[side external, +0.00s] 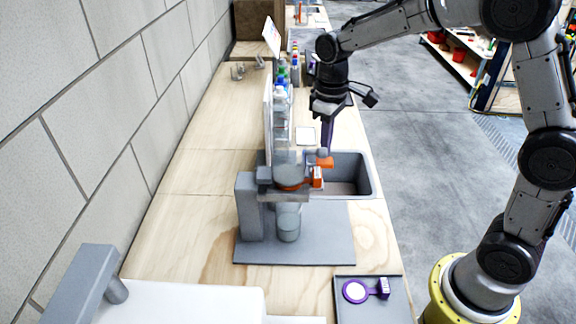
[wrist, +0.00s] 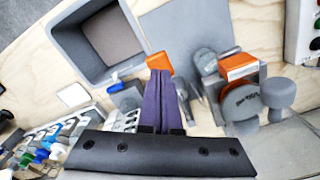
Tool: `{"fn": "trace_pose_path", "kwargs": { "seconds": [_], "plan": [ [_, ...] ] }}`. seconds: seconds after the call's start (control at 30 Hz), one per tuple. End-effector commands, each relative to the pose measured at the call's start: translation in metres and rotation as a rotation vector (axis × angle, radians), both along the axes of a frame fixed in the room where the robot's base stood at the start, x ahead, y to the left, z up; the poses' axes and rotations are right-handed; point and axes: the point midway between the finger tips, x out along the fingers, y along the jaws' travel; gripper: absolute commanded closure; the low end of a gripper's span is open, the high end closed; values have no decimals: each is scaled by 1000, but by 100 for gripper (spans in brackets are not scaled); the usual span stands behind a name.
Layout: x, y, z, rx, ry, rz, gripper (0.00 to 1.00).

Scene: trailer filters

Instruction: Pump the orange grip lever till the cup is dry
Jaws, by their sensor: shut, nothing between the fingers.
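A grey press-like stand (side external: 250,205) stands on a grey base plate, with a round grey head and orange parts. A greyish see-through cup (side external: 288,229) sits under the head; I cannot tell its contents. An orange grip (side external: 325,162) sticks out at the fingertips of my gripper (side external: 327,150); the wrist view also shows it (wrist: 158,62). A second orange block (side external: 317,178) sits beside the head, and shows in the wrist view (wrist: 238,67). I cannot tell which is the lever's grip. My gripper's purple fingers (wrist: 160,76) are shut and empty, touching or just above the first grip.
A grey sink basin (side external: 355,178) lies right of the stand. Several bottles (side external: 282,85) stand behind. A dark tray (side external: 370,300) with a purple-rimmed round piece (side external: 355,291) lies in front. The wooden counter left of the stand is clear.

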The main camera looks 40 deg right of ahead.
Motion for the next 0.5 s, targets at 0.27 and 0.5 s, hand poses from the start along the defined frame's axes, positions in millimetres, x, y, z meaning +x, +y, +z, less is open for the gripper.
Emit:
{"fn": "trace_pose_path", "kwargs": {
  "seconds": [0.27,0.5],
  "plan": [
    [0,0,-16,0,3,0,100],
    [-1,0,-29,0,4,0,100]
  ]
}}
